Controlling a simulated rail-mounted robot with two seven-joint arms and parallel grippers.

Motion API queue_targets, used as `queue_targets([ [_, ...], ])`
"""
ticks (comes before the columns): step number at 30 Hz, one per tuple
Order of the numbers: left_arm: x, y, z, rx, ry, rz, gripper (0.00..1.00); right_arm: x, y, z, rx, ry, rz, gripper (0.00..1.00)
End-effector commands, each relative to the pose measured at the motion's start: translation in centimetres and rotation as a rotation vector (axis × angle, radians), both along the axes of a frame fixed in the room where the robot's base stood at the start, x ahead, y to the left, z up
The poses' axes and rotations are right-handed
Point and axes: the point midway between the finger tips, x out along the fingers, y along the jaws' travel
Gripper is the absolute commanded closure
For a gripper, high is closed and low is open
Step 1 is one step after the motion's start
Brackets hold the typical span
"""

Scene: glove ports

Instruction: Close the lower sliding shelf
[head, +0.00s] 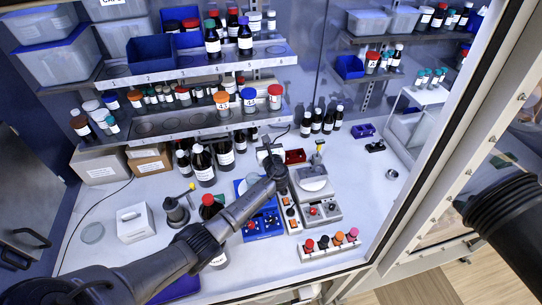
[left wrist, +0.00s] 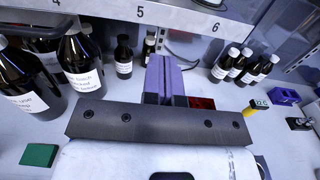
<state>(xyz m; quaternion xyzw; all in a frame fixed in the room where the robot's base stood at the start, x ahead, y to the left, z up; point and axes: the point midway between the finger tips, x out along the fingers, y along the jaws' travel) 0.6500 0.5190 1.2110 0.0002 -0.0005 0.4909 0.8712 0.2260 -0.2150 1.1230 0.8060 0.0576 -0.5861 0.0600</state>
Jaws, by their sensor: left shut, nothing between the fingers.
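The lower sliding shelf (head: 180,133) is a grey metal shelf with small jars and orange-, blue- and red-capped pots on it. Its numbered front edge (left wrist: 175,14) crosses the top of the left wrist view, with 4, 5 and 6 readable. The upper shelf (head: 200,69) lies above it, holding bottles and blue bins. My left gripper (head: 277,166) is over the worktop, below and in front of the lower shelf's right part. Its purple fingers (left wrist: 165,80) are together and empty, apart from the shelf edge. My right gripper is not visible.
Dark bottles (head: 203,165) stand under the lower shelf, with more (head: 320,120) to the right. A blue rack (head: 262,226), a balance (head: 318,200) and a row of coloured-cap vials (head: 330,246) stand near my left arm. The left worktop has clear patches.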

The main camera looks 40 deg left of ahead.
Motion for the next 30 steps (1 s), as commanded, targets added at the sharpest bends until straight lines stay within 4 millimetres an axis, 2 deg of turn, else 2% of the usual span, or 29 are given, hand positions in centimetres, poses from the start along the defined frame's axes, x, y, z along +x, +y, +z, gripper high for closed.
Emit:
queue_targets([
  [1, -0.5, -0.9, 0.1, -0.001, 0.001, -0.002, 1.00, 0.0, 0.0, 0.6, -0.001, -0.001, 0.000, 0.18],
  [9, -3.1, -5.2, -0.2, -0.002, -0.001, -0.002, 1.00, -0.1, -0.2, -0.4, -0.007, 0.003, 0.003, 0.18],
  [15, -4.5, -7.5, -0.1, -0.001, -0.002, -0.001, 1.00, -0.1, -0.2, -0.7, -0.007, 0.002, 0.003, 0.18],
  [21, -5.2, -8.6, -0.1, 0.000, 0.000, 0.000, 1.00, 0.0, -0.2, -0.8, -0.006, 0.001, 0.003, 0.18],
  [30, -5.3, -8.8, 0.0, -0.006, -0.010, 0.000, 1.00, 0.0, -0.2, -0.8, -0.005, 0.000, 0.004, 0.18],
])
